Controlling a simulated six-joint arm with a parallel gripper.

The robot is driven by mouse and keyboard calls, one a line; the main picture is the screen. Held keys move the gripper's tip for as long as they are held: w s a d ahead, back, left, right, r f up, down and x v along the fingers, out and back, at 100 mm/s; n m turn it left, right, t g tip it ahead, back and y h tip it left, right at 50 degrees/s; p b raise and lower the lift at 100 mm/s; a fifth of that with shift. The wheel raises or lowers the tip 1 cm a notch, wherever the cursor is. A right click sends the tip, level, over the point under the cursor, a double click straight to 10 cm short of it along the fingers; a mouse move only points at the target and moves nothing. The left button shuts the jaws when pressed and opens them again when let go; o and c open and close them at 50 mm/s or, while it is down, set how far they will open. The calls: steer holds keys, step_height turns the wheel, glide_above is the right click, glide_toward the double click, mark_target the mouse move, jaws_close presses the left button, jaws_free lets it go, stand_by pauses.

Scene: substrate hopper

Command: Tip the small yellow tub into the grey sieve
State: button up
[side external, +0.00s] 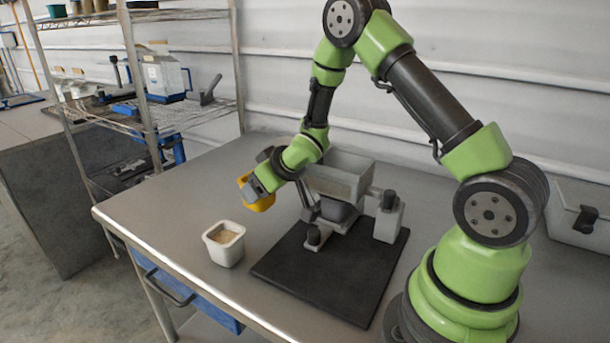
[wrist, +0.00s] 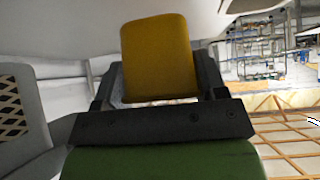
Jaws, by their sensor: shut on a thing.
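The small yellow tub (side external: 262,204) is held up above the bench, left of the grey box on the stand. My gripper (side external: 254,186) is shut on it and partly hides it. In the wrist view the tub (wrist: 158,50) sits between the two dark fingers of my gripper (wrist: 157,82); its contents are hidden. The pale grey open-topped box (side external: 340,178), apparently the grey sieve, stands on the dark base; its inside is mostly hidden. The tub is beside it, not over it. I cannot tell the tub's exact tilt.
A white tub (side external: 224,249) of pale brown material stands on the bench (side external: 180,205) left of the black base plate (side external: 325,285). A grey post (side external: 389,218) stands right of the box. A wire shelf (side external: 190,115) is behind left.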

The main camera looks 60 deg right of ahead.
steer(key=s+d+r+n+y, duration=0.1)
steer(key=s+d+r, duration=0.15)
steer(key=r, duration=0.45)
steer(key=s+d+r+n+y, duration=0.1)
steer(key=d+r, duration=0.2)
steer(key=r, duration=0.4)
steer(key=s+d+f+n+t+h, duration=0.2)
steer(key=s+d+n, duration=0.7)
steer(key=n, duration=1.2)
steer(key=shift+d+f+t, duration=0.3)
steer(key=shift+f+t, duration=0.3)
steer(key=shift+f, duration=0.3)
steer(key=n, duration=0.2)
steer(key=a+n, duration=0.1)
steer(key=n, duration=0.2)
steer(key=shift+w+a+n+t, duration=0.1)
steer(key=shift+a+n+t, duration=0.2)
steer(key=shift+n, duration=0.1)
steer(key=n, duration=0.1)
steer(key=a+n, duration=0.1)
steer(key=n, duration=0.1)
steer(key=shift+f+n+t+h, duration=0.15)
steer(key=shift+n+t+h, duration=0.15)
